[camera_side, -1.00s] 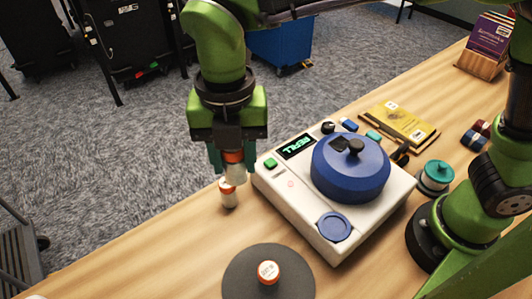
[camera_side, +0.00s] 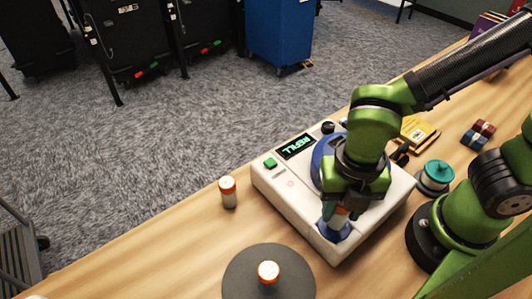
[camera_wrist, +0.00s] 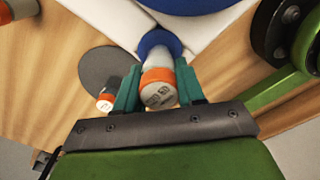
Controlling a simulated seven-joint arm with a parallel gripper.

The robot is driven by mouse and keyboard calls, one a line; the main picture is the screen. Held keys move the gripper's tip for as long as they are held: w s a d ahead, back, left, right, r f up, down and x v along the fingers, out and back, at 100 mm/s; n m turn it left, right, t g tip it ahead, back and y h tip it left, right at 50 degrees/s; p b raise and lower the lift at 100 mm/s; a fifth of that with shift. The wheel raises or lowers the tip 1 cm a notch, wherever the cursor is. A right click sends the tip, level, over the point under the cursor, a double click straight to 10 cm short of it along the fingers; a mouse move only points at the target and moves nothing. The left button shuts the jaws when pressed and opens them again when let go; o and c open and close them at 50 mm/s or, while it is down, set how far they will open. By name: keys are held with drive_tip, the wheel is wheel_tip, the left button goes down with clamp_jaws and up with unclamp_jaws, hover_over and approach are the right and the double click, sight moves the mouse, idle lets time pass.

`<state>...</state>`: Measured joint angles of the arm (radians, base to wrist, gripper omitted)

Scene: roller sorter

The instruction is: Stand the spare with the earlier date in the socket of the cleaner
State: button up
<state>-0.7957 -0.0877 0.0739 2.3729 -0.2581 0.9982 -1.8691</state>
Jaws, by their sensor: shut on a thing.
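The cleaner (camera_side: 284,209) is a white box with a blue lid and a lit display. Its round blue socket (camera_side: 335,235) is at the front corner and also shows in the wrist view (camera_wrist: 152,37). My gripper (camera_side: 340,211) is shut on a white spare (camera_wrist: 158,88) with an orange rim, over the socket. I cannot tell whether its lower end is inside the socket. Small print on its top is unreadable. A second orange-capped white spare (camera_side: 228,194) stands left of the cleaner. A third orange-capped one (camera_side: 268,271) stands on a dark grey disc (camera_side: 240,284).
A teal-lidded jar (camera_side: 437,175) stands right of the cleaner, near my base. A yellow book (camera_side: 418,132) and small red and blue pieces (camera_side: 478,135) lie farther back. The wooden table is clear between the cleaner and the disc.

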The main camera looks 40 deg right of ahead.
sight(338, 219)
drive_tip(key=shift+f, duration=1.8)
drive_tip(key=shift+f, duration=0.2)
drive_tip(key=o, duration=1.1)
drive_tip(key=shift+c, duration=0.2)
drive_tip(key=shift+r, duration=0.15)
